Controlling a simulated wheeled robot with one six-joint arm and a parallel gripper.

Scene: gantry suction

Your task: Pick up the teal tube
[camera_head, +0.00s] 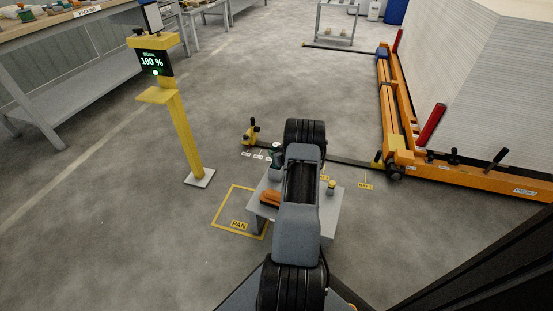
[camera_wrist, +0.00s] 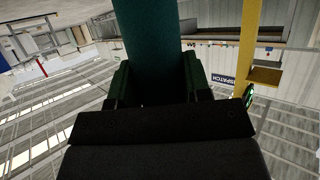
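The teal tube (camera_wrist: 153,45) fills the gap between the two fingers of my gripper (camera_wrist: 155,78) in the wrist view. It runs up and out of the top of that picture. The fingers lie against both its sides, and the gripper looks shut on it. The tube's lower end is hidden behind the dark gripper body. In the head view my arm covers most of the area, and a small dark green part (camera_head: 276,153) shows at its left edge; I cannot tell whether this is the tube or my gripper.
A small grey table (camera_head: 328,213) stands under my arm, with an orange-brown object (camera_head: 270,197) and a small yellow-topped item (camera_head: 331,187). A yellow post (camera_head: 185,135) with a screen reading 100 % stands left. An orange gantry frame (camera_head: 460,178) lies right. Floor between is mostly open.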

